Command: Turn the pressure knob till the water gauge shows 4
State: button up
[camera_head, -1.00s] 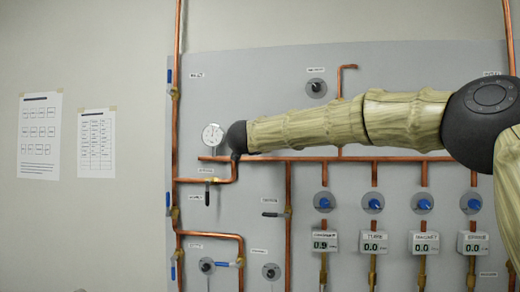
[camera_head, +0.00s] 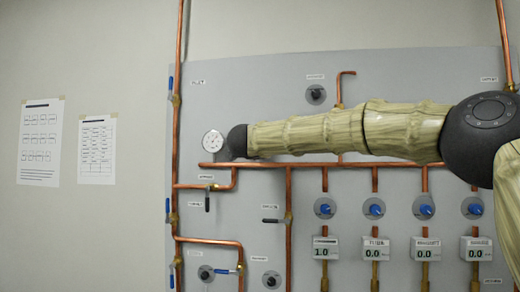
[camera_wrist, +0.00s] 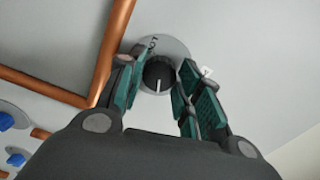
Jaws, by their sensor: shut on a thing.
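In the wrist view, a black round knob (camera_wrist: 158,75) with a white pointer line sits on a grey disc. My gripper (camera_wrist: 160,88) has its green-padded fingers on both sides of this knob and is shut on it. The pointer line points roughly toward the bottom of the wrist view. Four-sided display boxes stand in a row; the leftmost box (camera_head: 325,248) reads 1.0.
Other displays, such as the second box (camera_head: 376,249), read 0.0. Several blue knobs (camera_head: 324,208) sit above the boxes. Copper pipes (camera_head: 178,120) cross the grey panel, and one pipe (camera_wrist: 110,55) runs close beside the gripper. Two paper sheets (camera_head: 40,140) hang on the left wall.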

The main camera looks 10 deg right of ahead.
jog(key=o, duration=1)
jog(key=shift+d, duration=0.1)
jog(key=v, duration=1.2)
jog(key=shift+s, duration=0.1)
jog(key=shift+f, duration=0.15)
